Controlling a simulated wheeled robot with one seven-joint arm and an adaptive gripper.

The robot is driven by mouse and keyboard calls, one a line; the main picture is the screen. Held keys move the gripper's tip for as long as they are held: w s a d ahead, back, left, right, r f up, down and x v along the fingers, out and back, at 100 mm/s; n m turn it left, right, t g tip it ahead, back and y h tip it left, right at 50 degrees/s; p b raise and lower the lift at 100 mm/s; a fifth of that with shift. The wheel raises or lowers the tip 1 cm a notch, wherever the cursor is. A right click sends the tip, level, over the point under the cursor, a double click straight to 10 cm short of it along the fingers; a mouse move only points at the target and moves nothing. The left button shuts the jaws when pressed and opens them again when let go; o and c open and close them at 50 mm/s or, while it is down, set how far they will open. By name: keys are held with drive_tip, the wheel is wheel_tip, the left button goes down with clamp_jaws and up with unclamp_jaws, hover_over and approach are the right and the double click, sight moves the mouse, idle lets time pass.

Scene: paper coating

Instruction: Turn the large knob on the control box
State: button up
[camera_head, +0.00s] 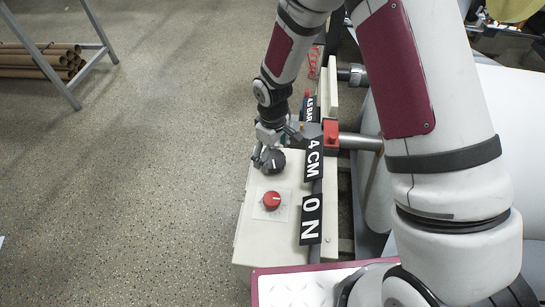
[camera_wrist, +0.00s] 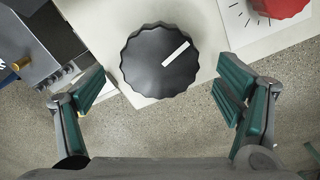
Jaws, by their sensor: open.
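The control box (camera_head: 247,216) is a pale box standing beside the machine in the head view; its top also shows in the wrist view (camera_wrist: 215,40). The large knob (camera_head: 274,161) is black with a white pointer line and sits on the box top. In the wrist view the large knob (camera_wrist: 150,65) lies between and beyond my fingers, its white line pointing to the upper right. My gripper (camera_head: 262,160) is at the knob in the head view. In the wrist view my gripper (camera_wrist: 165,95) is open, with one green-padded finger on each side, holding nothing. Contact with the knob cannot be told.
A smaller red knob (camera_head: 271,200) on a white dial plate is nearer on the box; it also shows in the wrist view (camera_wrist: 277,7). White rollers (camera_head: 500,110) lie right.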

drive_tip(key=shift+f, duration=1.1)
drive_tip(key=c, duration=1.2)
drive_tip(key=shift+o, duration=0.2)
drive_tip(key=shift+m, duration=0.3)
drive_tip(key=m, duration=0.4)
drive_tip(key=shift+m, duration=2.5)
